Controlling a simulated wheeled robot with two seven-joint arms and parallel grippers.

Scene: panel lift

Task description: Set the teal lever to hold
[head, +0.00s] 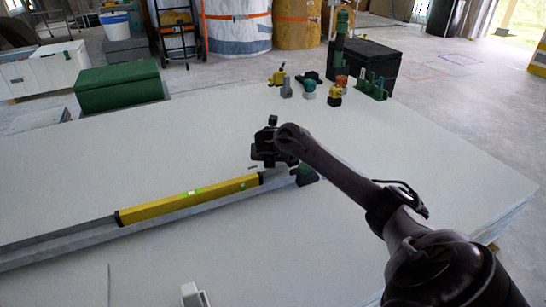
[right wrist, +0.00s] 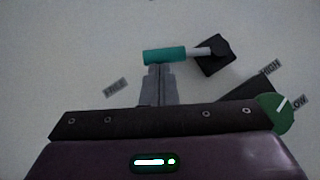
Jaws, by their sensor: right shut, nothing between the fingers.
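The teal lever (right wrist: 165,55) shows in the right wrist view as a teal grip on a pale rod. The rod runs right to a black base (right wrist: 213,54). My right gripper (right wrist: 160,67) is shut and empty, its fingertips at the lower edge of the teal grip; I cannot tell whether they touch it. A FREE label (right wrist: 115,87) lies below and left of the grip. No hold label is visible. In the head view my right gripper (head: 270,152) is low over the white panel and hides the lever. My left gripper is not in view.
A green dial (right wrist: 273,113) with HIGH and LOW labels sits right of my fingers. A yellow spirit level (head: 190,202) lies along a metal rail left of the gripper. Several small fixtures and a black case (head: 370,65) stand at the far edge; the panel between is clear.

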